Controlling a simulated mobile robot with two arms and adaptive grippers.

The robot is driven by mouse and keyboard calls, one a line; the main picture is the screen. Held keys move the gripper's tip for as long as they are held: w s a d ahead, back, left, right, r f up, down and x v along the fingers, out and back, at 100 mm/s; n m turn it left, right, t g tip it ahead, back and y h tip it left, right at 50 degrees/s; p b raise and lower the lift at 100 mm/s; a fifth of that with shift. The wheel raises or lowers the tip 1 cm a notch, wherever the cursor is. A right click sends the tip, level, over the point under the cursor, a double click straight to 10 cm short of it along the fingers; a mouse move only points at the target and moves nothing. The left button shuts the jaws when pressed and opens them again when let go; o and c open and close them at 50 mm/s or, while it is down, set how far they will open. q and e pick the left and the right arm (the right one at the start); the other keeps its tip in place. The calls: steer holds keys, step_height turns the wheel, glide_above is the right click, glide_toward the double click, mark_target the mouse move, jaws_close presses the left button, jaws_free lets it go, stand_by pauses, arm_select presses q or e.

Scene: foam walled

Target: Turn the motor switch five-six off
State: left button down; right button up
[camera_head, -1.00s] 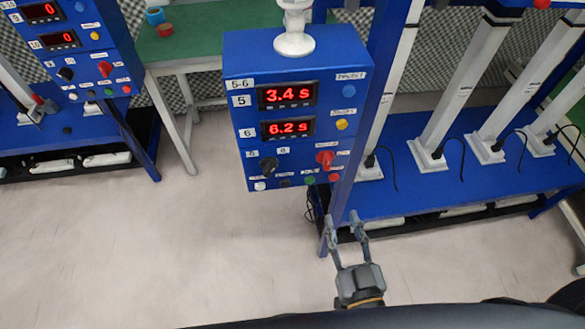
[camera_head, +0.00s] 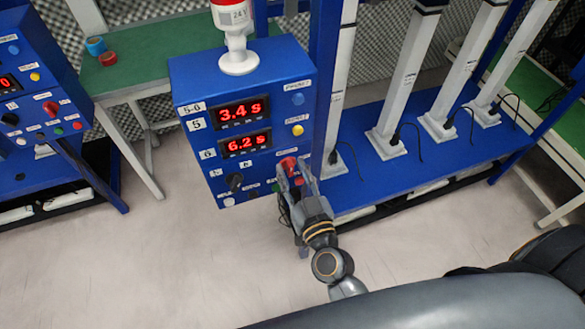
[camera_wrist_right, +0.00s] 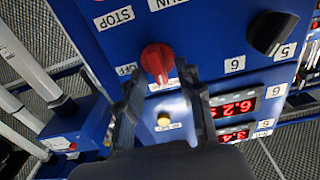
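The blue control box (camera_head: 185,75) marked 5-6 shows red digits reading 3.4 s and 6.2 s. Its red rotary switch (camera_head: 288,163) sits at the lower right of the front, partly covered by my right gripper (camera_head: 293,172). In the right wrist view the red switch (camera_wrist_right: 157,60) lies just beyond and between the fingertips of my right gripper (camera_wrist_right: 160,92). An "OFF" label (camera_wrist_right: 126,69) is to its left in that view. The fingers are apart, with no clear contact on the switch. My left gripper is not in view.
A black knob (camera_head: 234,181) sits left of the red switch, and a yellow button (camera_head: 298,130) above it. A red-and-white lamp (camera_head: 236,40) stands on the box. Another blue box (camera_head: 30,60) is at left. White columns (camera_head: 405,85) stand on a blue bench at right.

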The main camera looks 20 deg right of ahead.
steer(key=shift+w, duration=0.2)
jaws_close()
